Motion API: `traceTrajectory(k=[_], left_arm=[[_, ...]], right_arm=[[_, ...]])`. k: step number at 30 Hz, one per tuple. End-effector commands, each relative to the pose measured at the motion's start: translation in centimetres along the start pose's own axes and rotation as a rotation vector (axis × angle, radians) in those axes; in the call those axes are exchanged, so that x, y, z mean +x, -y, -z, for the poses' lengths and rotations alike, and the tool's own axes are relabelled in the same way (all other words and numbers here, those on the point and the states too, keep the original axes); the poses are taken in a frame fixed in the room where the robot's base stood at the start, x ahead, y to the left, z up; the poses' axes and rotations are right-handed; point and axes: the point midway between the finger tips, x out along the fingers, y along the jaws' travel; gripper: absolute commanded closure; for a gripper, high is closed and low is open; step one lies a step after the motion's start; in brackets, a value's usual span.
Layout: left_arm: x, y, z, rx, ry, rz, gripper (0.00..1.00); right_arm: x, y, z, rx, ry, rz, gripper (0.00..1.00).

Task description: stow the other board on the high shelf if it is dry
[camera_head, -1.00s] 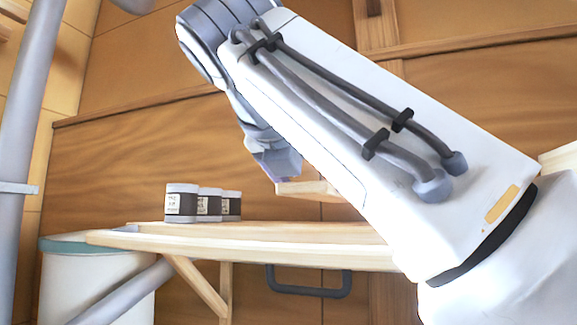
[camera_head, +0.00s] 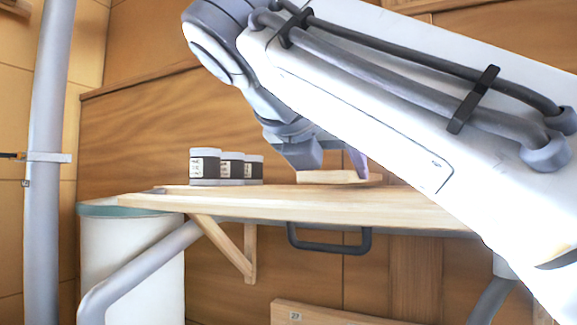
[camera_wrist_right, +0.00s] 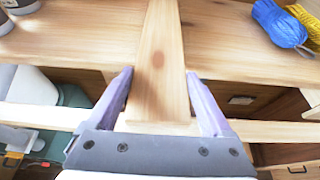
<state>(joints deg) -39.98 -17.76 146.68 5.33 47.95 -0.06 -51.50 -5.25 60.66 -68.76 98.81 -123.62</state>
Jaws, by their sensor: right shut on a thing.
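A pale wooden board (camera_wrist_right: 158,65) is between the purple fingers of my right gripper (camera_wrist_right: 160,95) in the right wrist view, its near end at the jaws. In the head view the board (camera_head: 338,177) shows just above the wooden high shelf (camera_head: 330,205), partly behind my right gripper (camera_head: 335,160). The board extends over the shelf top; I cannot tell whether it touches. No wetness shows on it. Another wooden board (camera_head: 345,313), with a small mark, shows at the bottom of the head view, cut off. My left gripper is not in view.
Several grey labelled tins (camera_head: 222,167) stand at the shelf's left. Blue cord (camera_wrist_right: 279,24) and yellow cord (camera_wrist_right: 306,22) lie at the right in the wrist view. A dark handle (camera_head: 330,242) is below the shelf, a white bin (camera_head: 130,255) at its left, a grey pole (camera_head: 45,200) far left.

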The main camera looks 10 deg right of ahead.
Motion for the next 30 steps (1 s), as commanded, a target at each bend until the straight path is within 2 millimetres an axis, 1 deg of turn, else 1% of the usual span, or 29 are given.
traceTrajectory(k=[17,18,19,26,30], left_arm=[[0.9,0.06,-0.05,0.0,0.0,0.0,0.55],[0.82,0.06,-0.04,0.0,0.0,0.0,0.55],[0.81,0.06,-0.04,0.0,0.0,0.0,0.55],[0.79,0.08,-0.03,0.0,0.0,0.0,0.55],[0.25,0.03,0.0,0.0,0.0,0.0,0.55]], right_arm=[[0.47,0.09,1.06,0.001,0.002,0.0,0.95],[0.44,0.09,0.99,0.001,0.002,0.0,0.04],[0.44,0.09,0.97,0.001,0.001,0.0,0.0],[0.43,0.06,1.03,0.0,-0.001,0.001,0.0],[-0.16,0.15,0.66,0.002,-0.001,0.006,0.0]])
